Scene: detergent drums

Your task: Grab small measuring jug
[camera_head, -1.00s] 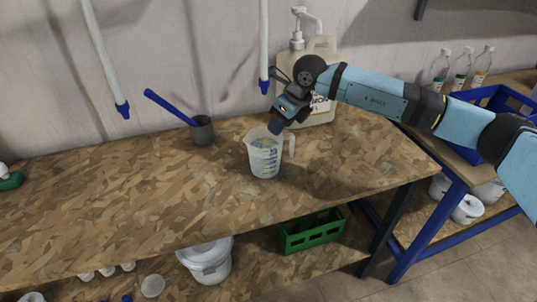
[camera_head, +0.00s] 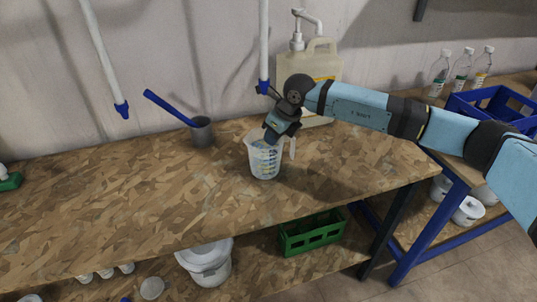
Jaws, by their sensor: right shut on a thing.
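The small measuring jug (camera_head: 265,163) is clear plastic with printed markings. It stands upright on the chipboard table (camera_head: 130,205), its handle on the right side. My right gripper (camera_head: 270,136) reaches in from the right and points down at the jug's upper rim, near the handle side. It is shut on the jug's rim; the fingertips are small and partly hidden against the jug. My left gripper is not in view.
A beige pump canister (camera_head: 318,62) stands behind my right arm. Two white hoses with blue tips (camera_head: 122,110) hang above. A green crate (camera_head: 312,236) and white bucket (camera_head: 208,262) sit below.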

